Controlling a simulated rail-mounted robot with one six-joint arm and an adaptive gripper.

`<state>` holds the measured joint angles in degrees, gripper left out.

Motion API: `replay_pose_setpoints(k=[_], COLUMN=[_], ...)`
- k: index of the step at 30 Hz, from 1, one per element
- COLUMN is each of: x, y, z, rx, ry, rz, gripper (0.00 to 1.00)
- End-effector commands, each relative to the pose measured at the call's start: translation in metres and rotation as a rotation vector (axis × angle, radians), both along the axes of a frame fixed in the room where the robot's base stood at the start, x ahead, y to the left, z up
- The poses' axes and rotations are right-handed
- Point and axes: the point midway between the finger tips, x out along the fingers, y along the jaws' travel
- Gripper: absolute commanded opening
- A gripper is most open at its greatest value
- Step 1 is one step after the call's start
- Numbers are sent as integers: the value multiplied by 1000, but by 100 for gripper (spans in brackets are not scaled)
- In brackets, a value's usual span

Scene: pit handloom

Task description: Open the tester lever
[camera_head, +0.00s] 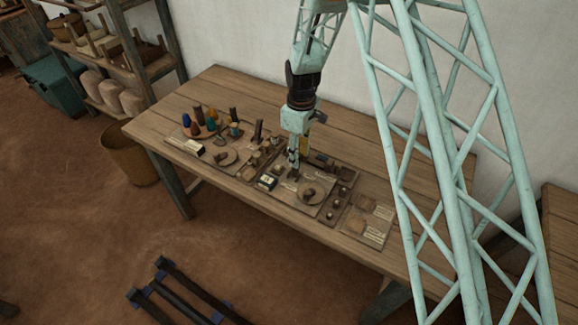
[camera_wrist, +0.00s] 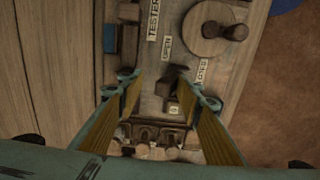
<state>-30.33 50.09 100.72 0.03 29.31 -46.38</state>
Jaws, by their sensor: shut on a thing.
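The tester board (camera_wrist: 182,58) lies on the table under my gripper, with "TESTER", "OPEN" and partly covered "CLOSED" labels. The dark tester lever (camera_wrist: 174,72) stands beside the "OPEN" label, between my fingertips. My gripper (camera_wrist: 163,86) is low over the board and shut on the lever; the exact contact is hard to make out, as a finger hides part of it. In the head view my gripper (camera_head: 295,174) points straight down at the board (camera_head: 291,203), and the lever is too small to tell apart.
A round disc with a knob (camera_wrist: 213,30) is on the same board. The table's (camera_head: 345,110) back is clear.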

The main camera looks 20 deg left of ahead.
Motion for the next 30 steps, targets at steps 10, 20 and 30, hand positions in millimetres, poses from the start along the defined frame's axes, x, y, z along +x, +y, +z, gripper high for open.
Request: replay_pose_setpoints(k=[10,20,30], x=[2,-4,-5], y=[0,1,1], z=[-2,-2,-2], rx=[3,3,1], ry=[-9,-7,-4], rz=[-1,-1,-1], gripper=[24,24,28])
